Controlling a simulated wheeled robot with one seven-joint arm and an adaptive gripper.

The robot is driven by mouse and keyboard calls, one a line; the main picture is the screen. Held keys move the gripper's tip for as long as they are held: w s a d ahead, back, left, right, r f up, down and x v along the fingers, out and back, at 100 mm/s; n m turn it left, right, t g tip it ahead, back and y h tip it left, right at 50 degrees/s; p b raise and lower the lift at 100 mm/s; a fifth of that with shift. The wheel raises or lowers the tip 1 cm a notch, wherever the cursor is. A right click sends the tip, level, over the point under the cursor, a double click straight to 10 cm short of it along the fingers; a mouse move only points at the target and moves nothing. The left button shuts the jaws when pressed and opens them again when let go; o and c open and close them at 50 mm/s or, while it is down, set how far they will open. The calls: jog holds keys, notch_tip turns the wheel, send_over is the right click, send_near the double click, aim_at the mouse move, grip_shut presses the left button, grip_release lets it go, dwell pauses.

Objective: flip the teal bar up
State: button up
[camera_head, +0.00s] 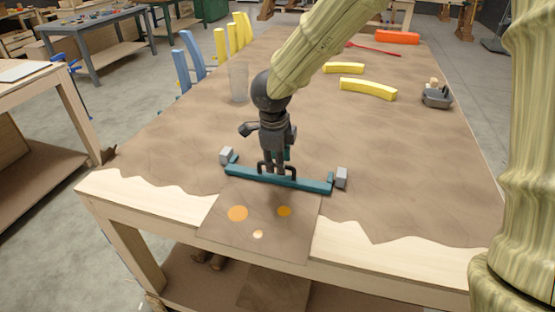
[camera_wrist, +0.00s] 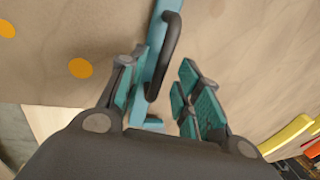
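The teal bar (camera_head: 308,184) lies low across the near part of the table, between two grey blocks. A dark handle shows on its middle in the head view, partly hidden by my gripper (camera_head: 277,166). My gripper points down over the bar's middle. In the wrist view, my gripper (camera_wrist: 163,92) is open, with teal-padded fingers apart. The bar (camera_wrist: 157,65) and its dark curved handle (camera_wrist: 170,52) run between the fingers. I cannot tell whether either finger touches them.
Grey blocks (camera_head: 341,177) flank the bar. A board with orange spots (camera_head: 237,213) lies in front. Yellow curved pieces (camera_head: 368,88), a grey bin (camera_head: 437,97) and a clear cylinder (camera_head: 238,80) stand farther back. The table's middle right is clear.

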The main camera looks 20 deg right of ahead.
grip_shut()
jog(key=shift+r+p, duration=0.2)
jog(key=shift+p, duration=0.3)
